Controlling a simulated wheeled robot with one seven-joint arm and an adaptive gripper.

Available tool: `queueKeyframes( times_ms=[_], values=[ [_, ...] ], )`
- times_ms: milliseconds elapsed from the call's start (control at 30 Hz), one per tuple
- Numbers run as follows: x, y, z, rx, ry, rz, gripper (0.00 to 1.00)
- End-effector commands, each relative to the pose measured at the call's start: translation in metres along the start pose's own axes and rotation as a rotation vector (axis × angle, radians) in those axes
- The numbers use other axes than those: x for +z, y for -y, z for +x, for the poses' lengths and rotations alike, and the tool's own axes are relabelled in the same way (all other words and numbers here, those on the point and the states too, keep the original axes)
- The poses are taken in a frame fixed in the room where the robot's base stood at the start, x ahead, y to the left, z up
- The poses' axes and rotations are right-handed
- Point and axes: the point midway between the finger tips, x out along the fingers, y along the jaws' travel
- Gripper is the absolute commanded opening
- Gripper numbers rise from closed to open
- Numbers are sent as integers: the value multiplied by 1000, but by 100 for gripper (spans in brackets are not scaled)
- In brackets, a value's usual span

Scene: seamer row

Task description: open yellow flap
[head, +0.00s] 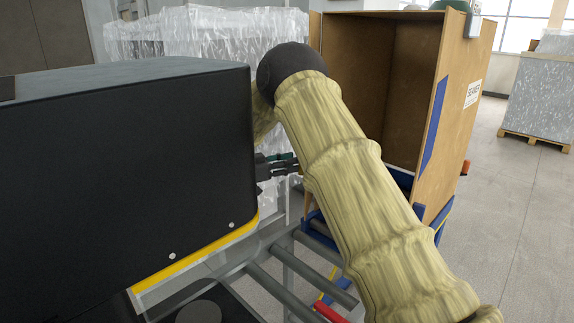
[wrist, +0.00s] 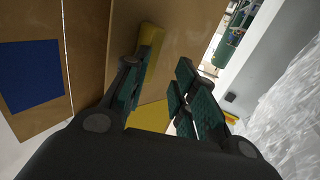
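My gripper (head: 280,166) is partly hidden behind my own arm in the head view, left of a tall open cardboard box (head: 403,85). In the wrist view my gripper (wrist: 160,76) is open, with dark green pads set apart. A brown cardboard panel (wrist: 185,35) lies beyond the fingers. A yellow strip (wrist: 151,42) on the panel is beside the left fingertip, and I cannot tell whether they touch. A second yellow patch (wrist: 150,116) shows lower down between the fingers. No yellow flap can be made out in the head view.
A roller conveyor (head: 268,283) with blue guides runs below the box. A plastic-wrapped stack (head: 215,35) stands behind my arm. A large black housing (head: 120,150) fills the left of the head view. Open floor (head: 515,200) lies to the right.

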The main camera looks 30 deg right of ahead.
Motion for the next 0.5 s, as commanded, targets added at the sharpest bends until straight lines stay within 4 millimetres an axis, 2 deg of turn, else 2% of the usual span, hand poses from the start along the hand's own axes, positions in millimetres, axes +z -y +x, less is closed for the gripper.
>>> queueKeyframes(
  times_ms=[333,500],
  values=[
    [-1,0,-2,-2,0,-1,38],
    [-14,1,-3,-2,-1,0,38]
  ],
)
